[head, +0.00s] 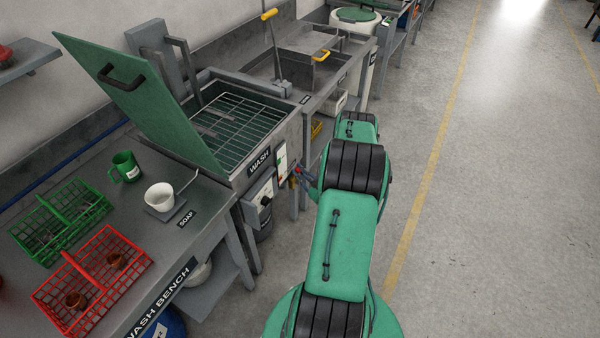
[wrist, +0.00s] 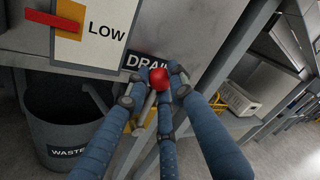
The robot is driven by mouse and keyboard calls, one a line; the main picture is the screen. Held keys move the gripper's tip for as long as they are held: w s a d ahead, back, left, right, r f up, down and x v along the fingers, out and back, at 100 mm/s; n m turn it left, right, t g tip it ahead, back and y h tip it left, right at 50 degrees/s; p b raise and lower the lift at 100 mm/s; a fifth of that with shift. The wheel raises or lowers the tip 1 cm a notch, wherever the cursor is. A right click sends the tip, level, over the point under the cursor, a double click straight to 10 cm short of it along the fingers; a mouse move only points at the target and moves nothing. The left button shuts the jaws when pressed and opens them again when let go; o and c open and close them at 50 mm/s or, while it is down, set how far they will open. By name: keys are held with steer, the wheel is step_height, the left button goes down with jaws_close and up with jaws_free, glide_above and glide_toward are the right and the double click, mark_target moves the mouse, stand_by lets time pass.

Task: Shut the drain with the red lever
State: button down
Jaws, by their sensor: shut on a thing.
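The drain lever's red knob (wrist: 159,77) shows in the wrist view just below the DRAIN label (wrist: 140,63) on the grey wash tank's front. A grey rod runs down and left from beside the knob, near a yellow valve part (wrist: 143,117). My gripper (wrist: 156,86) has its blue fingers closed around the red knob; they hide part of the lever. In the head view my gripper (head: 303,176) is at the front of the wash tank (head: 240,178), below its rim. The lever itself is mostly hidden there by my arm.
A waste bin (wrist: 62,118) stands below the tank, left of the lever. A grey leg (wrist: 205,80) is close to my fingers on the right. The tank's green lid (head: 140,95) is raised. The wash bench (head: 150,235) is at left; open floor is at right.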

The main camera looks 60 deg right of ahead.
steer(key=c, duration=1.5)
jaws_free()
steer(key=shift+a+f, duration=0.1)
steer(key=shift+a, duration=0.25)
steer(key=shift+o, duration=0.2)
steer(key=shift+d, duration=0.1)
steer(key=shift+s, duration=0.1)
steer(key=v, duration=1.1)
steer(key=shift+s, duration=0.35)
